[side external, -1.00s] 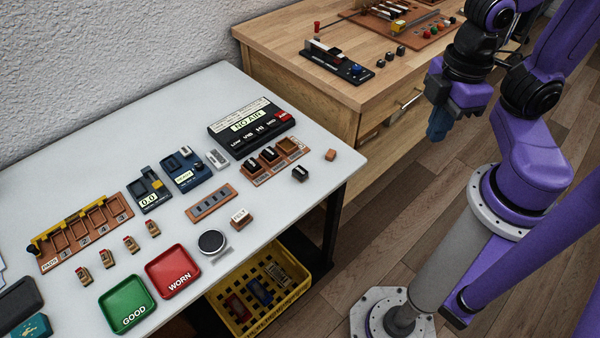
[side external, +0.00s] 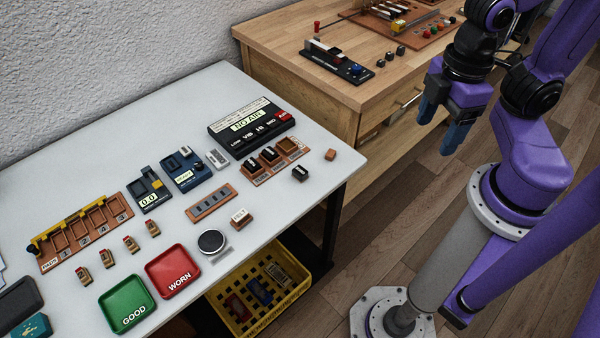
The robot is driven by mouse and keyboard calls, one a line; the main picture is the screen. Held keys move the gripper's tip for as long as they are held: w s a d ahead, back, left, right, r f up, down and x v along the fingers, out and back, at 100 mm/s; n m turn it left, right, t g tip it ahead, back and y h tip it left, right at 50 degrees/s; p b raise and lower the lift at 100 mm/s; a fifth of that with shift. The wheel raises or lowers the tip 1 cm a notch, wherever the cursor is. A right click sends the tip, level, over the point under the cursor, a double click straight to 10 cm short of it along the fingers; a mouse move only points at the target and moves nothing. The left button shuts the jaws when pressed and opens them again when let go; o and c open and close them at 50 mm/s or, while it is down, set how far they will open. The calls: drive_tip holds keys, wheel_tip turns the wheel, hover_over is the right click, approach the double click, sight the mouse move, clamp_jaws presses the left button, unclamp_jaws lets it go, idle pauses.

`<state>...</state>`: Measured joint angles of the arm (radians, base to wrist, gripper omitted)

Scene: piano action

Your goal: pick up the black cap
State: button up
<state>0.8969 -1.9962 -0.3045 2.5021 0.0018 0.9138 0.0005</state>
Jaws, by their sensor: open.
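A small black cap-like block (side external: 300,174) with a light marking sits loose near the right edge of the white table. Similar black pieces stand in the compartments of a brown tray (side external: 262,178) just to its left, so I cannot be sure which one is the black cap. My gripper (side external: 442,123) has blue fingers spread apart with nothing between them. It hangs over the floor side, well to the right of the white table and apart from every object.
A black device (side external: 250,127) stands behind the tray. A small brown block (side external: 330,155) lies right of the black block. Red (side external: 172,271) and green (side external: 127,303) trays lie at the front. A wooden desk (side external: 290,50) with small black blocks stands behind. A yellow crate (side external: 262,322) is below.

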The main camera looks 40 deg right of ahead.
drive_tip(key=n, duration=0.6)
hover_over(301, 169)
wheel_tip(301, 169, down, 12)
wheel_tip(301, 169, down, 12)
drive_tip(key=shift+w+r, duration=0.1)
drive_tip(key=shift+w, duration=0.05)
drive_tip(key=shift+s+f, duration=0.2)
drive_tip(key=shift+f, duration=2.45)
drive_tip(key=c, duration=1.1)
